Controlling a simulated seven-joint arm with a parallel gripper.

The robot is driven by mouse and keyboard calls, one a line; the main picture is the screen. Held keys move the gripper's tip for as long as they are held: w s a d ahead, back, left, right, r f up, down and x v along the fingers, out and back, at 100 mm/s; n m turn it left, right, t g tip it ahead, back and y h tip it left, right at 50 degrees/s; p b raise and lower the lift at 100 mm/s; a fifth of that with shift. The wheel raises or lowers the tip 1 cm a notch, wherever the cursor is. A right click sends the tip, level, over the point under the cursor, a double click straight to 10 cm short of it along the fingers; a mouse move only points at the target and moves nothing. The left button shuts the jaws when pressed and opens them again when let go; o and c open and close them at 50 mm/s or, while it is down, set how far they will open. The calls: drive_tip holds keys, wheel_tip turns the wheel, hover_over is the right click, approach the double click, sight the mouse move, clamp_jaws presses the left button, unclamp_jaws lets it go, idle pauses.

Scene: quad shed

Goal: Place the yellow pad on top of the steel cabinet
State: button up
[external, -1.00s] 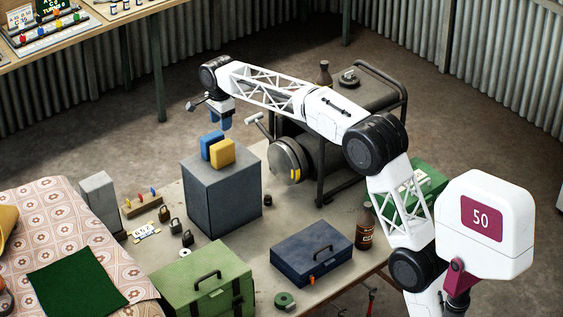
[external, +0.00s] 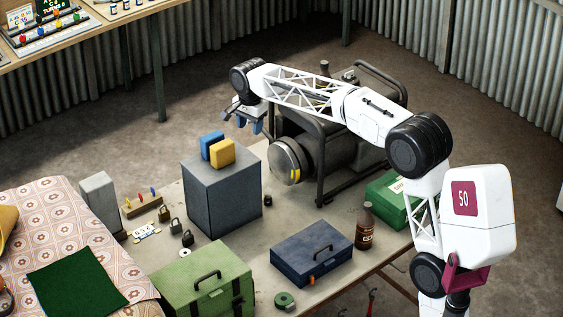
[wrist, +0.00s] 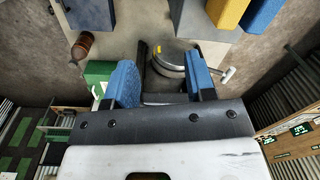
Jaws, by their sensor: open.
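The yellow pad (external: 222,153) sits on top of the grey steel cabinet (external: 222,196), next to a blue pad (external: 211,143) behind it. In the wrist view the yellow pad (wrist: 228,12) and the blue pad (wrist: 262,14) show at the top right edge, with part of the cabinet (wrist: 195,22) beside them. My gripper (external: 250,124) is up and to the right of the cabinet, apart from both pads. Its blue fingers stand apart and empty in the wrist view (wrist: 160,82).
A generator with a round drum (external: 288,160) and black frame stands right of the cabinet, under my arm. A navy toolbox (external: 312,250), a green toolbox (external: 203,285) and a brown bottle (external: 365,227) are on the table. Small padlocks (external: 175,225) lie left of the cabinet.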

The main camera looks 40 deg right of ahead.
drive_tip(key=s+d+r+n, duration=0.15)
drive_tip(key=s+n, duration=0.25)
drive_tip(key=s, duration=1.2)
drive_tip(key=s+d+f+n, duration=0.1)
drive_tip(key=s+f+n, duration=0.2)
drive_tip(key=s, duration=1)
drive_tip(key=s+d+f+n+t, duration=0.1)
drive_tip(key=s+f+n, duration=0.3)
drive_tip(key=s+f, duration=0.4)
drive_tip(key=s+d+f+n+t, duration=0.1)
drive_tip(key=s+f, duration=0.4)
drive_tip(key=s, duration=1.4)
drive_tip(key=shift+s+d+f+n, duration=0.3)
drive_tip(key=shift+d+n, duration=0.35)
drive_tip(key=shift+n, duration=0.55)
